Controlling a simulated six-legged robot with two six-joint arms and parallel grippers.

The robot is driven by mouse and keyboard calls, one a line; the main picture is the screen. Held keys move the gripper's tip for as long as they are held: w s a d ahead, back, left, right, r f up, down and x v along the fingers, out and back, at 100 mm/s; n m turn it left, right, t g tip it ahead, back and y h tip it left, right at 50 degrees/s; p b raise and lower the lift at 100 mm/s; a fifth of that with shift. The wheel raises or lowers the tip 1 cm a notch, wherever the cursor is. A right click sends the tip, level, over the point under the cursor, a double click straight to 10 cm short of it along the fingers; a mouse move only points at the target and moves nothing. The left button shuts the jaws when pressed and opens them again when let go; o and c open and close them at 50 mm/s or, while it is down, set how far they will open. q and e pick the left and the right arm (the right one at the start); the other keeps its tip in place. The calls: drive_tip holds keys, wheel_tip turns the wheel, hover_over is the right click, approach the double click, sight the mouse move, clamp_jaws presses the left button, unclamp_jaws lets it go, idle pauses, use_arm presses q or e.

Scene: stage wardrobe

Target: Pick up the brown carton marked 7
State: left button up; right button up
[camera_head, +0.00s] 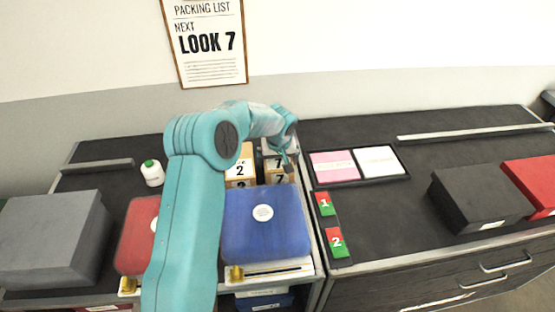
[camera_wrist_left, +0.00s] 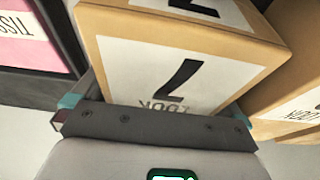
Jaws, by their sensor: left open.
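The brown carton marked 7 (camera_head: 273,164) stands at the back of the left counter, beside a brown carton marked 2 (camera_head: 240,172). It has white labels with a black 7 on its top and side. My left gripper (camera_head: 287,164) is at the carton's right part and partly hides it. In the left wrist view the carton (camera_wrist_left: 185,68) fills the middle, directly in front of my open left gripper (camera_wrist_left: 155,108), its lower part hidden by the gripper. I cannot tell whether the fingers touch it. My right gripper is not in view.
A blue box (camera_head: 265,226) stands in front of the cartons, and a red box (camera_head: 137,235) is partly behind my left arm. A grey box (camera_head: 52,238) and a white bottle (camera_head: 152,173) are further left. A tray with pink and white cards (camera_head: 358,163) lies right of the cartons.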

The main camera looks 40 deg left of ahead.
use_arm(q)
drive_tip(key=shift+s, duration=0.15)
drive_tip(key=c, duration=0.7)
drive_tip(key=shift+c, duration=0.9)
drive_tip(key=shift+r, duration=0.1)
